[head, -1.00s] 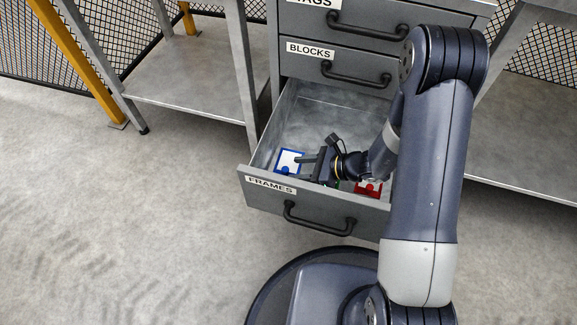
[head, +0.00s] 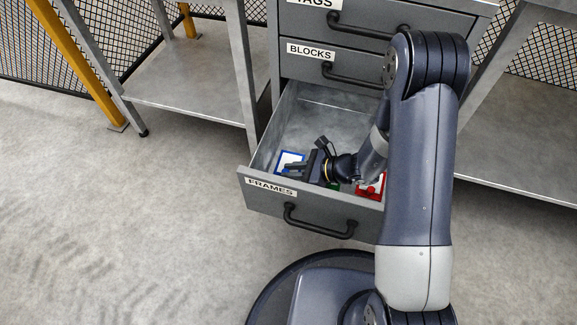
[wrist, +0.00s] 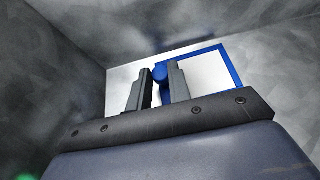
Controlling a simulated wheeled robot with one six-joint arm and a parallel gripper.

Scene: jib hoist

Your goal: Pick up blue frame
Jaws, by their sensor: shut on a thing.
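The blue frame (head: 290,157) lies in the left part of the open drawer, a blue border around a white middle. In the wrist view the blue frame (wrist: 235,68) shows beyond my fingers, with a round blue knob (wrist: 160,74) between them. My gripper (head: 288,172) is low in the drawer at the frame's near side. In the wrist view my gripper (wrist: 160,85) is shut on the blue frame's knob. The fingers and wrist hide part of the frame. I cannot tell whether it is lifted off the drawer floor.
The open drawer labelled FRAMES (head: 258,205) has walls close around my gripper. A red frame (head: 371,187) and a mostly hidden green thing (head: 334,185) lie to the right. The closed BLOCKS drawer (head: 300,62) is above. Floor at left is clear.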

